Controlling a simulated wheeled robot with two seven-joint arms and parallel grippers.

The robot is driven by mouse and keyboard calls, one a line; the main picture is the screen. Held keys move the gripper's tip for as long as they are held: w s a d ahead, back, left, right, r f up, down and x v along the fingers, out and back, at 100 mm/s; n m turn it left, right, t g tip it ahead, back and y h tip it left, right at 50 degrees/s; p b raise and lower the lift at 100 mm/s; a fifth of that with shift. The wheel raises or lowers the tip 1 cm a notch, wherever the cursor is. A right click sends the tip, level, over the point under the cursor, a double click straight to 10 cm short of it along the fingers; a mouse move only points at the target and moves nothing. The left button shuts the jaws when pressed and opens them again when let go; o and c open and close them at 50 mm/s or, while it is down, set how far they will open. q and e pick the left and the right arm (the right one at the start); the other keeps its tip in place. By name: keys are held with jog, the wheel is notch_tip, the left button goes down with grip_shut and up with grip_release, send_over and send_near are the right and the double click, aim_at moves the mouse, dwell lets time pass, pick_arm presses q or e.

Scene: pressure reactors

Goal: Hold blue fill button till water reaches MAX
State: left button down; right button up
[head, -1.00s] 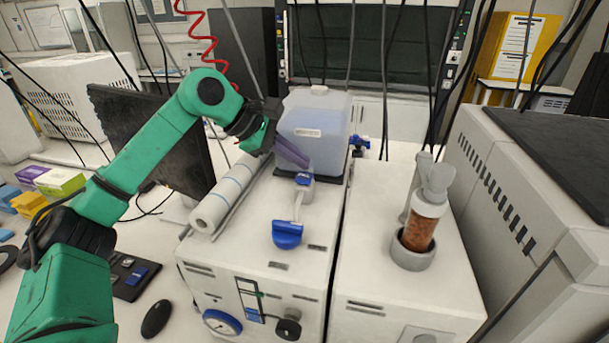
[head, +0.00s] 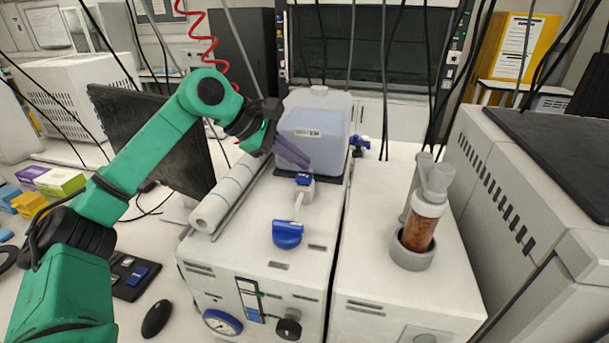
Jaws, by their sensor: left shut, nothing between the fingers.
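My left gripper (head: 293,153) reaches in from the left with its purple fingers shut and empty. Its tips point down at a small blue button (head: 304,179) on a white fitting on top of the white reactor (head: 255,245). The tips are at or just above the button; I cannot tell whether they touch or press it. A narrow upright level gauge (head: 250,300) on the reactor front shows blue in its lower part and small green marks. Its lettering is too small to read. A translucent tank (head: 316,115) with bluish liquid stands behind the button. My right gripper is out of view.
A white roll (head: 222,198) lies to the left. A dial gauge (head: 222,322) and black knob (head: 288,328) are on the reactor front. A bottle of orange-brown material (head: 419,228) stands in a holder to the right.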

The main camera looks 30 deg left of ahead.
pick_arm(q)
jog(key=shift+f+b, duration=0.35)
jog(key=shift+f, duration=0.05)
jog(key=shift+f+b, duration=0.4)
jog(key=shift+f, duration=0.1)
dwell(7.1)
